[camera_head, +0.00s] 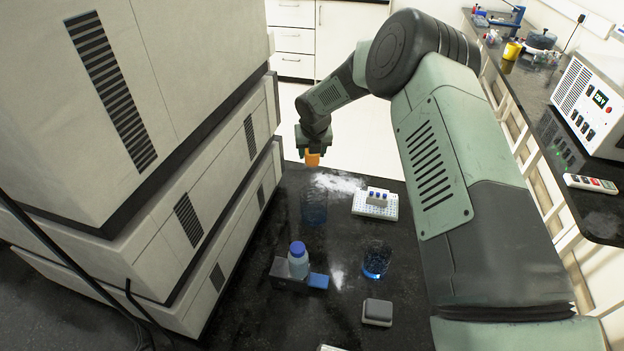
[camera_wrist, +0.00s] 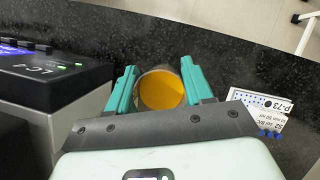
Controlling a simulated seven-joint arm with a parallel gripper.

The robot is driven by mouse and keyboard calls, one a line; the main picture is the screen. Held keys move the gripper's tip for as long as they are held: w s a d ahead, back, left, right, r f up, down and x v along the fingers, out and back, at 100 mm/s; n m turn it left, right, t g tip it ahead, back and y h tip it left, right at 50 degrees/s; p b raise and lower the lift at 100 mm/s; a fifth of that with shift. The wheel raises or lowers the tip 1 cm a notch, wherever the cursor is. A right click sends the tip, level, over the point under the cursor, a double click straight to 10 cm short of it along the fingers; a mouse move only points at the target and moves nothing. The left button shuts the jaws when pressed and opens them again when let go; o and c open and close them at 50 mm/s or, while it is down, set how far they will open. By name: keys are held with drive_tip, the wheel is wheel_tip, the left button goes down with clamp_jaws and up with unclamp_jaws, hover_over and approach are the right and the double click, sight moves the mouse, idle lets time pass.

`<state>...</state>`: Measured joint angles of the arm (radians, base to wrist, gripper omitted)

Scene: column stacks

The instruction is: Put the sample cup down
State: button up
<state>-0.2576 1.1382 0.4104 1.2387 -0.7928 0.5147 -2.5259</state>
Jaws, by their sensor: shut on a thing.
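The sample cup shows as an orange, round-topped cup (camera_head: 312,159) in the head view and from above in the wrist view (camera_wrist: 162,90). My gripper (camera_head: 313,150) is shut on it, with a teal finger on each side in the wrist view (camera_wrist: 159,72). The cup is near the far end of the dark bench (camera_head: 340,250). Its lower part is mostly hidden in the wrist view, and I cannot tell whether its base touches the bench.
A white rack (camera_head: 376,205) with blue-capped vials stands right of the cup. A clear beaker (camera_head: 314,207), a blue-capped bottle (camera_head: 298,262), a glass with blue liquid (camera_head: 376,262) and a small grey device (camera_head: 377,312) stand nearer. A tall instrument stack (camera_head: 190,160) borders the left.

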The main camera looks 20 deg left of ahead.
sight(313, 160)
wheel_tip(313, 160, down, 8)
drive_tip(key=shift+f, duration=0.15)
idle(0.3)
drive_tip(key=o, duration=1.2)
drive_tip(key=shift+f, duration=0.1)
drive_tip(key=shift+c, duration=0.2)
drive_tip(key=v, duration=1.2)
drive_tip(key=shift+s, duration=0.1)
